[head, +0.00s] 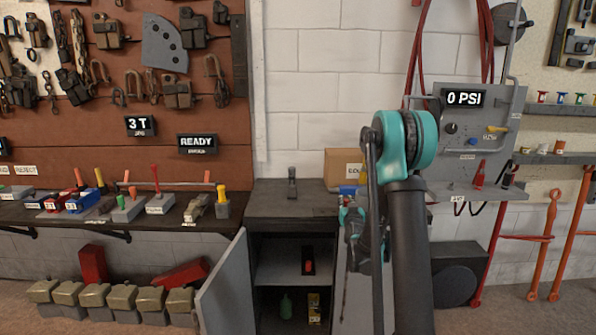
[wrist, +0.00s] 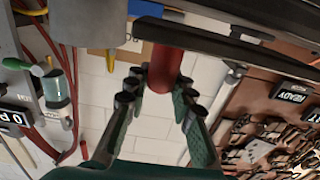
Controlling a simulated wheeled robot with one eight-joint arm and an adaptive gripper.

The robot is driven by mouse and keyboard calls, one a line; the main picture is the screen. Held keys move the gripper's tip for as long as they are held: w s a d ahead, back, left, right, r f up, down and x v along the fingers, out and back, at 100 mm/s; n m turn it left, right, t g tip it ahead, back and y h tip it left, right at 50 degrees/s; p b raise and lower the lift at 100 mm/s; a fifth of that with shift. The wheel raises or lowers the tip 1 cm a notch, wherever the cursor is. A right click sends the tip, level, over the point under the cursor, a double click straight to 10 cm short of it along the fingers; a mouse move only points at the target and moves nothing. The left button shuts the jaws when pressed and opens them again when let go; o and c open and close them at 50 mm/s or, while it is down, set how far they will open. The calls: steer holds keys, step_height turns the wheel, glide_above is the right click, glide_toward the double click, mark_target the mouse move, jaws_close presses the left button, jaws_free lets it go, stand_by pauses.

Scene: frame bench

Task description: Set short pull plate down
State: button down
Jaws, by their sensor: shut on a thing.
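My gripper (wrist: 158,84) is shut on a red, rounded handle-like part (wrist: 166,66) in the wrist view. I take this part to be the handle of the short pull plate. A long dark bar lies just beyond the red part; I cannot tell whether it belongs to the plate. In the head view my gripper (head: 352,222) is mostly behind my own arm, by the right side of the dark cabinet (head: 285,212). What it holds is not clear there.
The cabinet's grey door (head: 223,288) stands open. Inside, a dark plate with a red part (head: 308,262) stands on the shelf; a green bottle (head: 286,306) and yellow box (head: 314,307) are below. A small dark object (head: 291,182) stands on top. A cardboard box (head: 342,167) is behind.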

steer(key=shift+w+r, duration=0.1)
stand_by(0.4)
steer(key=w+r, duration=0.6)
steer(key=r, duration=0.3)
steer(key=w+r, duration=0.6)
steer(key=r, duration=0.3)
step_height(320, 180, down, 20)
steer(key=shift+d+r, duration=0.1)
steer(key=c, duration=1.3)
jaws_free()
steer(key=s, duration=1.2)
